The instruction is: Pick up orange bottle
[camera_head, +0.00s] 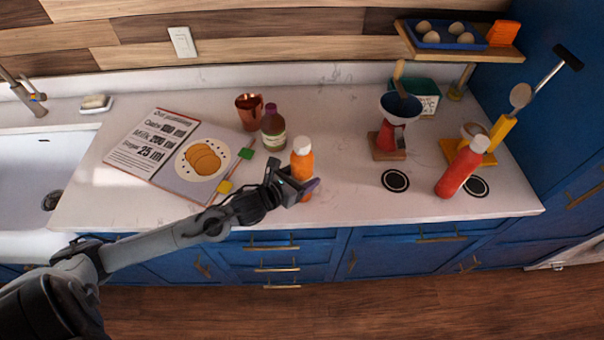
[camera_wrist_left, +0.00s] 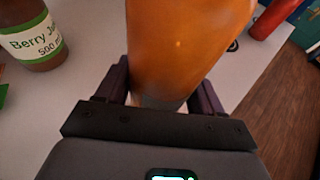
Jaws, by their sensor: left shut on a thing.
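The orange bottle (camera_head: 301,160), with a white cap, stands upright near the front of the white counter, in the middle of the head view. My left gripper (camera_head: 304,188) reaches in from the left and is shut around the lower part of the bottle. In the left wrist view, the orange bottle (camera_wrist_left: 185,45) fills the space between the two dark fingers (camera_wrist_left: 163,98). The bottle's base is partly hidden by the gripper, so I cannot tell whether it touches the counter. My right gripper is in neither view.
An open recipe book (camera_head: 165,150) lies left. Free counter lies right of the orange bottle.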

